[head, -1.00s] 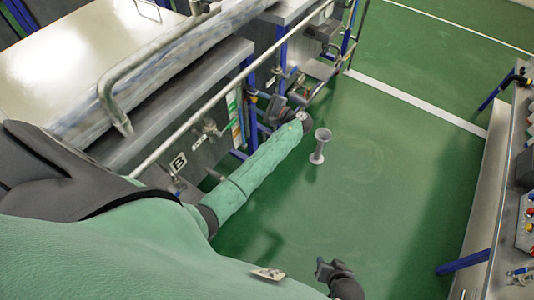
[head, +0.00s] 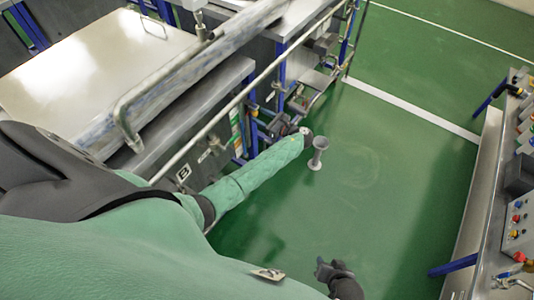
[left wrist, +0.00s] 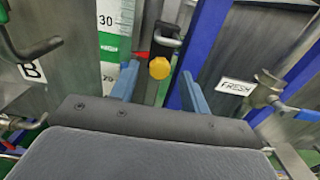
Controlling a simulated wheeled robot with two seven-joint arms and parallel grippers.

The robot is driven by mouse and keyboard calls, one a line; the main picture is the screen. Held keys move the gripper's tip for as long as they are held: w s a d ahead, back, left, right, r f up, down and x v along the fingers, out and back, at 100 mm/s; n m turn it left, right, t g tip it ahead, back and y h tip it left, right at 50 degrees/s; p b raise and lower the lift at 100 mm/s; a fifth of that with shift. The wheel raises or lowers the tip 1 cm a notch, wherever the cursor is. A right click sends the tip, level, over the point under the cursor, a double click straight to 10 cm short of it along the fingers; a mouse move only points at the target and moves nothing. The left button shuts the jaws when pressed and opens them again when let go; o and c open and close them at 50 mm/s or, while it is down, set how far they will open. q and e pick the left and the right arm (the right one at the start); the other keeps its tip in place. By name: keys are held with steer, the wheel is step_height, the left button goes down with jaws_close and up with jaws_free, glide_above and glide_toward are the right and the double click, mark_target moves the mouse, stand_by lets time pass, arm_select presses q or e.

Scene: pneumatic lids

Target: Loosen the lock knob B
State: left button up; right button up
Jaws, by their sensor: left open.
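An orange-yellow round knob (left wrist: 159,68) sits on a black clamp beside a green and white scale in the left wrist view. I take it for lock knob B. My left gripper (left wrist: 158,84) is open, with its two blue-grey fingers on either side of the knob's position in the picture. I cannot tell whether they touch it. A "B" label (left wrist: 32,72) is on the metal panel to the left, and this label also shows in the head view (head: 183,174).
A "FRESH" label (left wrist: 236,87) and a valve with a blue handle (left wrist: 284,106) are to the right. Blue frame posts, a pipe rail (head: 240,97) and a large lidded tank (head: 95,65) border my left arm. A control panel (head: 519,225) stands right.

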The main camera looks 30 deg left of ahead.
arm_select(q)
steer(key=s+d+f+b, duration=0.1)
steer(key=d+b, duration=0.1)
steer(key=d, duration=0.4)
steer(key=s+d+f+n+h+b, duration=0.4)
steer(key=s+f, duration=0.3)
steer(key=s, duration=0.4)
steer(key=s+d+f+n+h+b, duration=0.4)
steer(key=s+d+f+n+h, duration=0.1)
steer(key=s, duration=0.7)
steer(key=shift+d+f+h, duration=0.75)
steer(key=shift+f+h, duration=0.35)
steer(key=shift+f, duration=0.3)
steer(key=shift+n, duration=0.3)
